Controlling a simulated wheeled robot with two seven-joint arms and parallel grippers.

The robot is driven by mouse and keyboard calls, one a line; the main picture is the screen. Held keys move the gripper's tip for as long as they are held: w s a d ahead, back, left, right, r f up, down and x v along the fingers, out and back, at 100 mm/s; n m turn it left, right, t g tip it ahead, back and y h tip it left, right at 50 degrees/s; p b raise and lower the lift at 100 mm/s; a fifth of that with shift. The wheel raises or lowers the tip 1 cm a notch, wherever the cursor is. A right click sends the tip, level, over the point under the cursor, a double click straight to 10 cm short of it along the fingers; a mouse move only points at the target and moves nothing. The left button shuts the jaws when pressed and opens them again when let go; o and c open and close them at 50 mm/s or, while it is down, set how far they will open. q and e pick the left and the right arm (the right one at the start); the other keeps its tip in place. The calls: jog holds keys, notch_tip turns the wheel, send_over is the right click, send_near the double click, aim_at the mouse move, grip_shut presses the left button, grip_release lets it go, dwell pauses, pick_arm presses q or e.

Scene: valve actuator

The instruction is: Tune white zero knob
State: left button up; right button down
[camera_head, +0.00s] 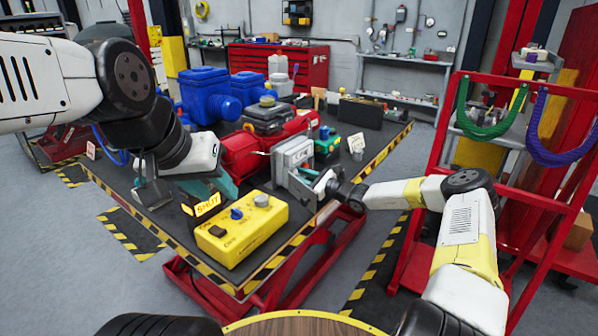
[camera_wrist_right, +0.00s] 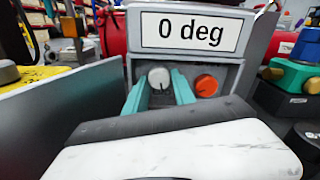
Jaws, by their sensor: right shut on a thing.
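The white zero knob (camera_wrist_right: 159,77) sits on the front of a grey device below a display reading "0 deg" (camera_wrist_right: 192,32). An orange knob (camera_wrist_right: 206,85) is to its right. My right gripper (camera_wrist_right: 165,88) is shut on the white knob, with a teal finger on each side of it. In the head view the grey device (camera_head: 292,155) stands mid-table, and my right gripper (camera_head: 312,181) reaches it from the right, hiding its front. My left gripper (camera_head: 186,190) hangs over the table's left part, fingers apart and empty.
A yellow control box (camera_head: 240,228) with knobs and a "SHUT" sign (camera_head: 207,203) is at the table's front. Red machinery (camera_head: 240,153) is behind the device. A green-and-yellow unit (camera_head: 327,141) is close on its right. Striped tape marks the table's edge.

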jog(key=c, duration=1.3)
grip_release()
jog(key=shift+v, duration=3.9)
